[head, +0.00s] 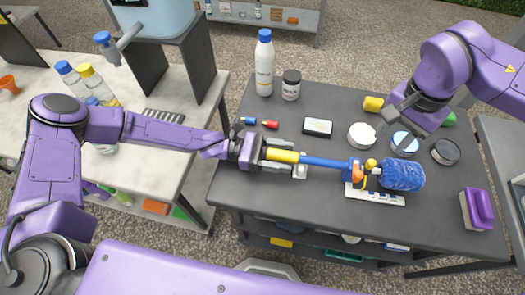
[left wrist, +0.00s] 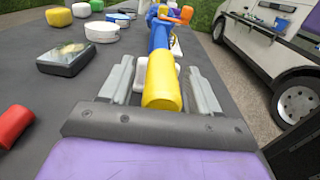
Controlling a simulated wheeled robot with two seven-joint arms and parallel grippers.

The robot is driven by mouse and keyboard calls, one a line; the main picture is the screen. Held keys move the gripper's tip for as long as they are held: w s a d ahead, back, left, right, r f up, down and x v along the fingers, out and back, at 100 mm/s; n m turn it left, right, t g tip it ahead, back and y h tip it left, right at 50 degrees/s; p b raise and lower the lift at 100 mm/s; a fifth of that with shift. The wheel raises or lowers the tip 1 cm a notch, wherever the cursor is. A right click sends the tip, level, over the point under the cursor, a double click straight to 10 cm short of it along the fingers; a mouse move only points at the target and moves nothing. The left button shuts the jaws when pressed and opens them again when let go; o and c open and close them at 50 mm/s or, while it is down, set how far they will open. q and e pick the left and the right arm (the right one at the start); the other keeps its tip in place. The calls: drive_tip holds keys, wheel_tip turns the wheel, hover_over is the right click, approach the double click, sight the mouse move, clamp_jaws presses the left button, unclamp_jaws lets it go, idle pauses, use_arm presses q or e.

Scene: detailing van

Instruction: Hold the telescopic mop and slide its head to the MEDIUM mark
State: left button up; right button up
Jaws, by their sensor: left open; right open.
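The telescopic mop lies across the dark table, with a yellow grip (head: 283,155), a blue pole (head: 325,162), an orange-and-yellow collar (head: 357,168) and a fluffy blue head (head: 402,175) at the right. A white marked strip (head: 385,199) lies below the head; its lettering is too small to read. My left gripper (head: 270,156) is open at the grip's left end. In the left wrist view, its fingers stand on either side of the yellow grip (left wrist: 162,82), with gaps. My right gripper (head: 388,133) is open and empty, above and behind the mop head, among the round tins.
Round tins (head: 361,135) stand behind the mop, with a white bottle (head: 264,62) and a dark-lidded jar (head: 291,85) further back. A dark flat box (head: 318,127) and a red piece (head: 270,125) lie nearby. A purple block (head: 477,209) sits right. The front left tabletop is clear.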

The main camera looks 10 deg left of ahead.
use_arm(q)
drive_tip(key=shift+d, duration=0.55)
clamp_jaws()
